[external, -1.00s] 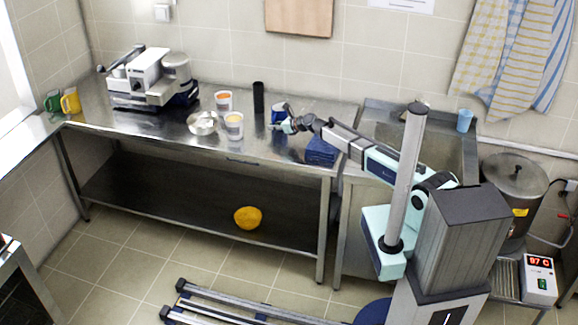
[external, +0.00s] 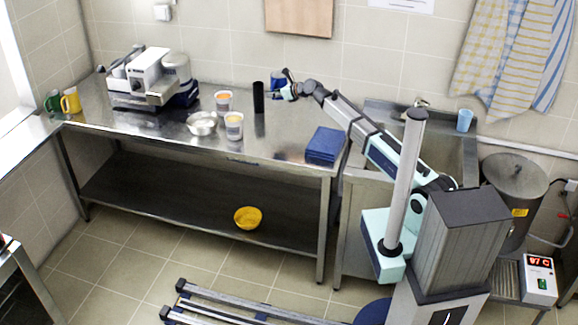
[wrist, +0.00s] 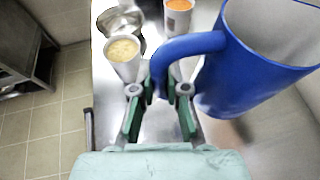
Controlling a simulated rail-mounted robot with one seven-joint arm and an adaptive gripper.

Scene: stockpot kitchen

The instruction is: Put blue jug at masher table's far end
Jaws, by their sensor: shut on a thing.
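The blue jug (external: 277,79) is held up above the right part of the steel table (external: 185,139), close to the back wall. My gripper (external: 283,92) is shut on its handle. In the wrist view the blue jug (wrist: 262,62) fills the upper right, and its handle runs down between the fingers of my gripper (wrist: 158,92). The jug looks upright and empty as far as its inside shows. The masher machine (external: 145,76), white and grey, stands at the table's far left part. A green jug (external: 53,102) and a yellow jug (external: 71,101) stand at the left end.
Two tubs (external: 223,101) (external: 234,126), a metal bowl (external: 201,123) and a black cylinder (external: 258,97) stand mid-table. A blue box (external: 325,145) lies at the right end. A yellow bowl (external: 247,217) sits on the lower shelf. The front left tabletop is clear.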

